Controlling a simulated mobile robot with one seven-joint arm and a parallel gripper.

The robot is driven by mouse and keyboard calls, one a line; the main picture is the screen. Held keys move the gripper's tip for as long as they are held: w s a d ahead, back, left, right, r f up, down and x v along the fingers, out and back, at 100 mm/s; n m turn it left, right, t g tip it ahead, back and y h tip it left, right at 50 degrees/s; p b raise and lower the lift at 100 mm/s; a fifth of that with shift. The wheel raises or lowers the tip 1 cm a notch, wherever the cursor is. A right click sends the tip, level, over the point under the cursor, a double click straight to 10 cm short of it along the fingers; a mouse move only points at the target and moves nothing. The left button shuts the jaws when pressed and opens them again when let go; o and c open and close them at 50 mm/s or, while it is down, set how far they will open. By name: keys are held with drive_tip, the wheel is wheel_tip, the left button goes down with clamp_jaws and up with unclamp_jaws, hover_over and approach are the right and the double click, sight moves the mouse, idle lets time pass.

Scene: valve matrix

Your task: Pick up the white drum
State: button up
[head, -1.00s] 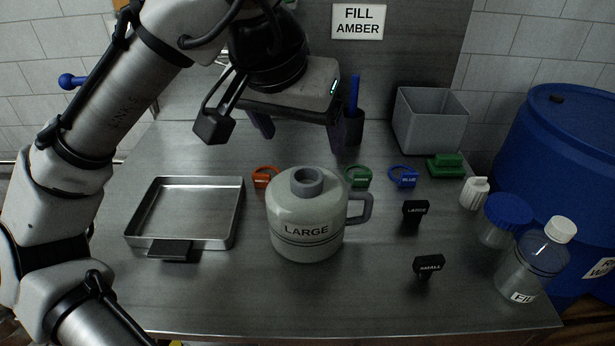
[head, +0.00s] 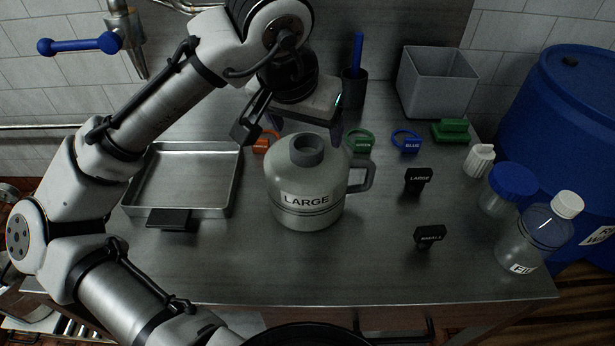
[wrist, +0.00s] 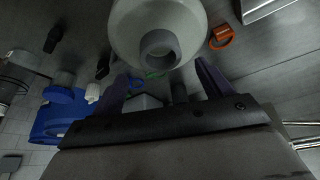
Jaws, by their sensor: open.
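The white drum (head: 306,208) is a pale grey-white jug labelled LARGE, with a grey neck and a grey side handle (head: 361,175). It stands upright on the metal table. In the wrist view the drum (wrist: 130,22) fills the top middle, its neck pointing towards the fingers. My gripper (head: 307,128) is behind the drum's neck in the head view, its dark purple fingers partly hidden by the drum. In the wrist view my gripper (wrist: 161,70) is open and empty, one finger on each side below the neck. I cannot tell whether a finger touches the drum.
A metal tray (head: 185,205) lies left of the drum. Orange (head: 264,141), green (head: 362,141) and blue (head: 406,141) tags lie behind it. Black LARGE (head: 417,179) and SMALL (head: 430,236) signs and a clear bottle (head: 530,245) stand right. The table's front is clear.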

sight(310, 151)
drive_tip(key=x, duration=0.4)
drive_tip(key=shift+s+a+f+p, duration=0.1)
drive_tip(key=shift+a+f+p, duration=0.15)
drive_tip(key=shift+p, duration=0.1)
drive_tip(key=shift+c, duration=0.2)
clamp_jaws()
